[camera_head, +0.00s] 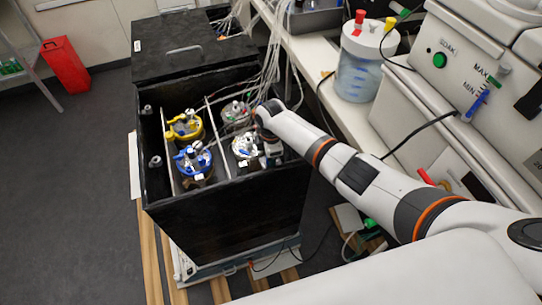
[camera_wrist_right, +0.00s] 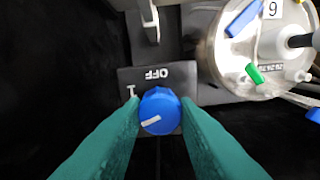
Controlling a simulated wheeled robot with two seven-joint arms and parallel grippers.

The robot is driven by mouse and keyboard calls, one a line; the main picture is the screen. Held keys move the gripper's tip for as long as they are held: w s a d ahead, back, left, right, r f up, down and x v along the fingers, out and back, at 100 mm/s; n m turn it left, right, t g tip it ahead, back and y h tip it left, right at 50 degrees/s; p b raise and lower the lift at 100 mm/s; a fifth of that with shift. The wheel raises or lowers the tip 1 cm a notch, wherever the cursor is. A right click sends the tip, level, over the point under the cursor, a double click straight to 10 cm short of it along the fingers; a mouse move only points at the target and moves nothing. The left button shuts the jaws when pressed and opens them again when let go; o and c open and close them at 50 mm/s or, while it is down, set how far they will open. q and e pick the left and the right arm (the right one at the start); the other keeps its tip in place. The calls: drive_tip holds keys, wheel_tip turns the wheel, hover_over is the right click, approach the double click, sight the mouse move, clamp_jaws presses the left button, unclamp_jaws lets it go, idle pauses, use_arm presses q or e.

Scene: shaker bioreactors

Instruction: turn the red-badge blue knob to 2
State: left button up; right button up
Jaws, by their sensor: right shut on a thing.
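A blue knob (camera_wrist_right: 160,108) sits on a dark plate (camera_wrist_right: 180,75) in the right wrist view. The plate carries upside-down "OFF" lettering above the knob and a "1"-like mark at its upper left. A white line shows on the lower left part of the knob's face. No red badge is visible. My right gripper (camera_wrist_right: 161,112) has its green fingers on both sides of the knob, shut on it. In the head view my right gripper (camera_head: 271,151) reaches down inside the black box; the knob is hidden there. My left gripper is out of view.
The open black box (camera_head: 225,215) holds several vessels, including yellow-topped (camera_head: 184,124) and blue-topped (camera_head: 193,158) ones. Tubes run up behind. In the wrist view a metal-lidded vessel (camera_wrist_right: 225,60) marked 9 stands close right of the knob. A white bench (camera_head: 330,75) lies at right.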

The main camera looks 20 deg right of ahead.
drive_tip(key=shift+n, duration=0.8)
drive_tip(key=o, duration=1)
wheel_tip(320, 180, up, 12)
drive_tip(key=shift+r, duration=0.1)
idle(0.3)
